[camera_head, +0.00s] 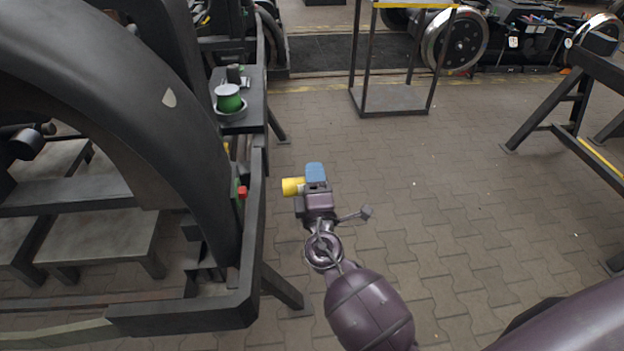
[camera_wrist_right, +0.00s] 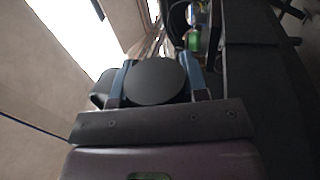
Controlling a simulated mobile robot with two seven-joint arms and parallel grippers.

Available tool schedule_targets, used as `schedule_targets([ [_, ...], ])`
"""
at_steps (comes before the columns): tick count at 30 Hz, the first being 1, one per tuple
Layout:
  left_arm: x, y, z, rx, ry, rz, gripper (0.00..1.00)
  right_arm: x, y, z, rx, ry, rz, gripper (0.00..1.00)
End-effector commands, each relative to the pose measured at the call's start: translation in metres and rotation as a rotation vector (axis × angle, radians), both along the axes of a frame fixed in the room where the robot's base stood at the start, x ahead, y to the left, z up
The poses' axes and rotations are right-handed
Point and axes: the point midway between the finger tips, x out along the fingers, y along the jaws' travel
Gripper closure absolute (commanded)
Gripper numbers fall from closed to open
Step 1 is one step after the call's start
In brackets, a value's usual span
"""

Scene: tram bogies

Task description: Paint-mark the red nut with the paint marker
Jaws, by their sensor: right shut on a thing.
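The red nut (camera_head: 242,192) is a small red piece on the upright side of the dark frame at the left, with a green piece (camera_head: 234,188) beside it. My right gripper (camera_head: 313,178) is over open floor to the right of the nut, apart from it. It is shut on the paint marker (camera_head: 292,186), whose yellow end points left toward the frame. In the right wrist view the marker's dark round end (camera_wrist_right: 155,82) sits between the two blue fingers. The marker's tip is not clearly visible. My left gripper is not in view.
A dark shelf (camera_head: 256,112) on the frame carries a green and white container (camera_head: 228,98). The dark frame's rail (camera_head: 252,240) runs close to the left of my right arm. A metal stand (camera_head: 390,98) and wheelsets are at the back. The paved floor (camera_head: 480,210) at the right is clear.

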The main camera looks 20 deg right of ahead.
Motion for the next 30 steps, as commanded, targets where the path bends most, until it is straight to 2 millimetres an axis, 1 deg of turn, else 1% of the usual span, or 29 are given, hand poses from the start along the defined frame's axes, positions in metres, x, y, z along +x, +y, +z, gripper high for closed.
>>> schedule_targets([
  [10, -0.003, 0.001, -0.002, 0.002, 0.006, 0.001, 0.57, 0.0, 0.0, 0.0, 0.006, -0.004, 0.002, 0.85],
  [14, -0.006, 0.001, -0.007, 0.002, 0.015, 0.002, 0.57, -0.001, 0.001, -0.002, 0.006, -0.001, 0.007, 0.85],
  [30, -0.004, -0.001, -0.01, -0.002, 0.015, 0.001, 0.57, 0.007, 0.028, -0.002, 0.008, 0.001, 0.008, 0.85],
])
